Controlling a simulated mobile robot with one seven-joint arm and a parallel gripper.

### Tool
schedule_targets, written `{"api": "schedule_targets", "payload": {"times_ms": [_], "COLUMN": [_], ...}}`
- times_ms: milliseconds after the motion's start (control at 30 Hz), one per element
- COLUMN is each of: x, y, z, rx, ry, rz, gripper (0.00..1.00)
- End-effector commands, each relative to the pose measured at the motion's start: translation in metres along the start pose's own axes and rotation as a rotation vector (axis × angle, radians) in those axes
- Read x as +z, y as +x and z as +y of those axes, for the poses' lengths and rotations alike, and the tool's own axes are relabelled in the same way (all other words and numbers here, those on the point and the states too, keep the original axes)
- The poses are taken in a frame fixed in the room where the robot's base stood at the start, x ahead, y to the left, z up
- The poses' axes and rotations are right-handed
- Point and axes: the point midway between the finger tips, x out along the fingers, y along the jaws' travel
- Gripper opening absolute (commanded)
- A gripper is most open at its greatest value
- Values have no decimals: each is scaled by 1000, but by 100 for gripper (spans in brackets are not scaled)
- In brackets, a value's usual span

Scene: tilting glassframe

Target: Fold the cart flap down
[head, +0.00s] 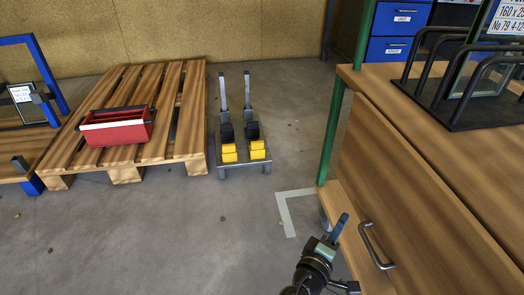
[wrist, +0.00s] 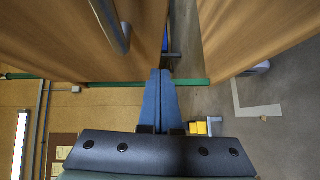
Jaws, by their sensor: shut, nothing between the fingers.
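A wooden panel with a metal bar handle, which looks like the cart flap (head: 430,190), stands steeply below the wooden top at the right of the head view. Its handle (head: 376,246) is low on the panel, and shows at the upper left in the wrist view (wrist: 118,25). My gripper (head: 341,224) is left of the handle, apart from it, near a green post. In the wrist view, its blue-grey fingers (wrist: 160,74) are together and empty, pointing towards a gap between two wooden surfaces. The flap's exact tilt is hard to tell.
A green post (head: 329,135) stands at the cart's corner. A black rack (head: 465,95) stands on the top. Left are a stand with yellow pedals (head: 243,151), a pallet (head: 165,145) with a red toolbox (head: 118,127), and a blue frame (head: 48,75).

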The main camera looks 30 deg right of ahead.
Motion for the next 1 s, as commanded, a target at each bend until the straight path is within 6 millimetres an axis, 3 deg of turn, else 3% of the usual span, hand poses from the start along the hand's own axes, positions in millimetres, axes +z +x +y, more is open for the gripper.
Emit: {"api": "schedule_targets", "payload": {"times_ms": [300,1000], "x": [18,24], "y": [19,23], "z": [-3,-2], "rx": [-1,-2], "ry": [8,10], "rz": [0,-11], "gripper": [0,0]}}
